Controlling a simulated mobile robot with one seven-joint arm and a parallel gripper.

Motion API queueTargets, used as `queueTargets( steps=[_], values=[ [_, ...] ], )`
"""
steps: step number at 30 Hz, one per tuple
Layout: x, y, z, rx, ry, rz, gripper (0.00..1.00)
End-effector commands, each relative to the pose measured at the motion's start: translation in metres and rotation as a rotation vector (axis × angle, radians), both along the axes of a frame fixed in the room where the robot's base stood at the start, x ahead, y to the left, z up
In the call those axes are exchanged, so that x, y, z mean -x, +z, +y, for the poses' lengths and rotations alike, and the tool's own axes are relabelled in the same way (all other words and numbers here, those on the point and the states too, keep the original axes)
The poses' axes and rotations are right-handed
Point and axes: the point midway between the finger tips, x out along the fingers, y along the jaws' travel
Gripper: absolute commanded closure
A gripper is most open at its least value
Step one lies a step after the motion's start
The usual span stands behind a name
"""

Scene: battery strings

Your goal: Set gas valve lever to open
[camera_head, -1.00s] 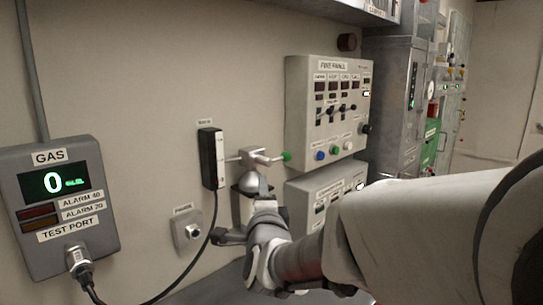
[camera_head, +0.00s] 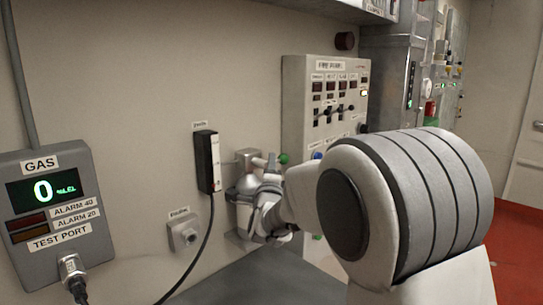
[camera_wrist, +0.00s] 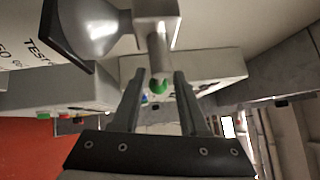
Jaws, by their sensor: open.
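The gas valve is a grey block (camera_head: 247,157) on the wall with a short rod lever ending in a green tip (camera_head: 283,158), pointing right. In the wrist view the lever rod (camera_wrist: 157,50) comes down from the block, and its green tip (camera_wrist: 157,87) appears between the two fingers of my gripper (camera_wrist: 160,74). The fingers are open, with gaps on both sides of the tip. I cannot tell whether the tip is at finger depth. In the head view my gripper (camera_head: 264,205) is just below the lever, its fingers largely hidden.
The gas meter (camera_head: 50,225) reads 0 at the left. A black and white wall device (camera_head: 207,162) with a cable hangs left of the valve. The fire panel (camera_head: 297,100) stands right of it. A cone-shaped metal part (camera_wrist: 90,28) is close to the left finger in the wrist view.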

Motion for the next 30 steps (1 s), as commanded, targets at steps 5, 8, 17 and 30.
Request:
queueTargets(
  steps=[5, 8, 17, 30],
  values=[
    [-0.030, 0.005, 0.000, 0.001, 0.000, -0.001, 0.56],
    [-0.042, 0.006, 0.000, 0.000, 0.000, 0.000, 0.56],
    [-0.054, 0.008, 0.000, 0.000, 0.000, 0.000, 0.56],
    [-0.054, 0.007, 0.000, 0.000, 0.000, 0.000, 1.00]
  ],
)
